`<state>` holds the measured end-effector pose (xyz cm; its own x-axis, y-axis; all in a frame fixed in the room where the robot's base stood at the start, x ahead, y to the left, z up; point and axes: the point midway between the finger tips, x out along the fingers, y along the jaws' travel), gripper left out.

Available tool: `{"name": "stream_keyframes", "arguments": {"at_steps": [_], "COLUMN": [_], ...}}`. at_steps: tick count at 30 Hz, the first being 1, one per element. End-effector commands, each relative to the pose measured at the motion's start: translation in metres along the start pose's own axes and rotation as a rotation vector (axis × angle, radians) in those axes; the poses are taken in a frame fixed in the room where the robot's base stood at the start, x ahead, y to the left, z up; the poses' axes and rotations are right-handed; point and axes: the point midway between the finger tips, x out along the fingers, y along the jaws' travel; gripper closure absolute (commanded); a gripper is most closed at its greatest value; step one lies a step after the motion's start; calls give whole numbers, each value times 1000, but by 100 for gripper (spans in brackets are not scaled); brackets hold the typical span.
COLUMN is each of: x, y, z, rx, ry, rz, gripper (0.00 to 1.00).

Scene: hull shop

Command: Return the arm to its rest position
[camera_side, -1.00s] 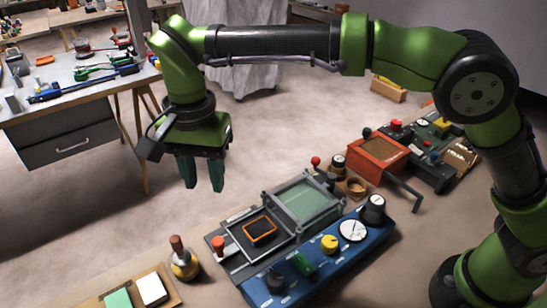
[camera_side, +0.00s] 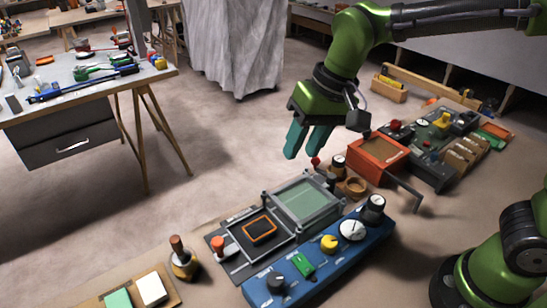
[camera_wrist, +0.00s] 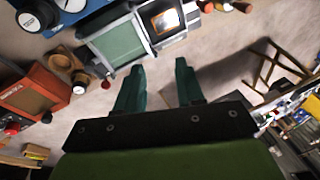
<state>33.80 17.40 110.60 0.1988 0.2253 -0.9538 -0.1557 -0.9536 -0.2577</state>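My gripper (camera_side: 305,148) hangs in the air with its teal fingers pointing down, behind the blue control panel and left of the orange-red box. In the wrist view the two fingers of my gripper (camera_wrist: 159,75) stand apart with nothing between them, so it is open and empty. My green arm reaches in from the upper right of the side view. No finger visibly touches anything.
Below are the blue control panel (camera_side: 341,256), a framed green screen (camera_side: 305,200) and a tray with an orange-rimmed piece (camera_side: 259,230). The orange-red box (camera_side: 377,160) is close on the right. A tool table (camera_side: 70,100) stands far left; open floor lies between.

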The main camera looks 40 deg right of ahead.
Motion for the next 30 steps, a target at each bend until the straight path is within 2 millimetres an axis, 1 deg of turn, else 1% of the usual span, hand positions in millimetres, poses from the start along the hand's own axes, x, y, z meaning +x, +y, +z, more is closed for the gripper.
{"name": "stream_keyframes", "arguments": {"at_steps": [1, 6, 9, 12, 15, 19, 30], "x": [-11, -31, -38, -42, -49, -61, -61], "y": [22, 81, 110, 130, 142, 148, 149], "z": [7, 36, 53, 66, 73, 70, 70], "rx": [-6, -23, -2, 42, 83, 109, 116], "ry": [39, 177, 258, 323, 371, 422, 420], "rz": [-23, -66, -72, -72, -71, -70, -68], "gripper": [62, 62, 62, 62, 62, 62, 62]}}
